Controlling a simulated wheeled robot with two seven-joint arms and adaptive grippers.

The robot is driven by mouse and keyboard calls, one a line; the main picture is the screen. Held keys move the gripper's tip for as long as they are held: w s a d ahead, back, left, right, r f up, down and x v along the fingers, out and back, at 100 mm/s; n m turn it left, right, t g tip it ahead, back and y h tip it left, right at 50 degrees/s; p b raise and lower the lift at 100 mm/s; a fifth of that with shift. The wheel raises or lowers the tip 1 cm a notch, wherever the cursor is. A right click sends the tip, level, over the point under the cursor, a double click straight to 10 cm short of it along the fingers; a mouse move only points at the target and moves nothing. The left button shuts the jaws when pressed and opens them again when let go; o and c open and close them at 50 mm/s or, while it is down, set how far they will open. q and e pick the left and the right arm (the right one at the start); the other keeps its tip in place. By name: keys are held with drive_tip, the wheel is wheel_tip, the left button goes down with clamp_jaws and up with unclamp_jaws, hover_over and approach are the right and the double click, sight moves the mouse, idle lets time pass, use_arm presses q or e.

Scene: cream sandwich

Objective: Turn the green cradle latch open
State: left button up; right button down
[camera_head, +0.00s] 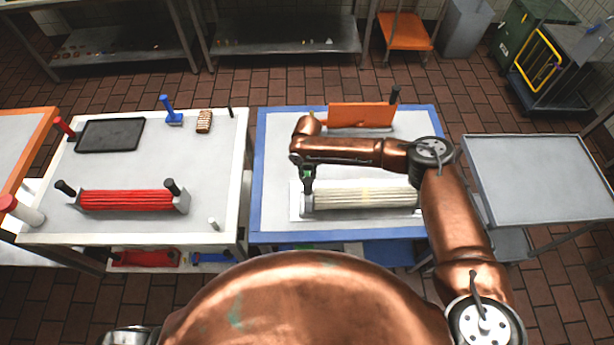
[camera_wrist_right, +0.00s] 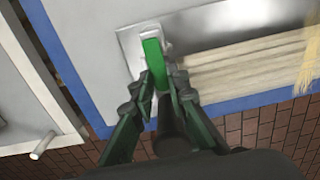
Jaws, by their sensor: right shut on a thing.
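The green cradle latch (camera_wrist_right: 153,62) is a bright green bar at the left end of the cradle in the right wrist view. The cradle (camera_head: 308,205) holds a bundle of cream rods (camera_head: 365,196) on the blue-edged table. My right gripper (camera_wrist_right: 158,82) is shut on the latch, with its dark green fingers on either side of the near end. In the head view my right gripper (camera_head: 306,178) points down at the cradle's left end, and it hides most of the latch there.
An orange block (camera_head: 360,115) stands behind my right forearm. The left table (camera_head: 150,168) holds a red bundle (camera_head: 125,200) in a cradle, a black tray (camera_head: 110,135) and a blue-handled tool (camera_head: 172,115). A bare grey cart (camera_head: 540,178) stands to the right.

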drive_tip(key=shift+a+m, duration=0.1)
drive_tip(key=shift+m, duration=0.2)
drive_tip(key=shift+a+m+p, duration=0.3)
drive_tip(key=shift+m+p, duration=0.2)
drive_tip(key=shift+m, duration=0.5)
drive_tip(key=shift+w+a+m+p, duration=0.45)
drive_tip(key=shift+w+m, duration=0.15)
drive_tip(key=shift+m, duration=1.95)
drive_tip(key=shift+w+a+m+p, duration=0.45)
drive_tip(key=shift+w+m, duration=0.2)
drive_tip(key=shift+m, duration=1.95)
drive_tip(key=shift+w+a+m+p, duration=0.45)
drive_tip(key=shift+w+m, duration=0.15)
drive_tip(key=shift+m, duration=1.95)
drive_tip(key=c, duration=1.9)
unclamp_jaws()
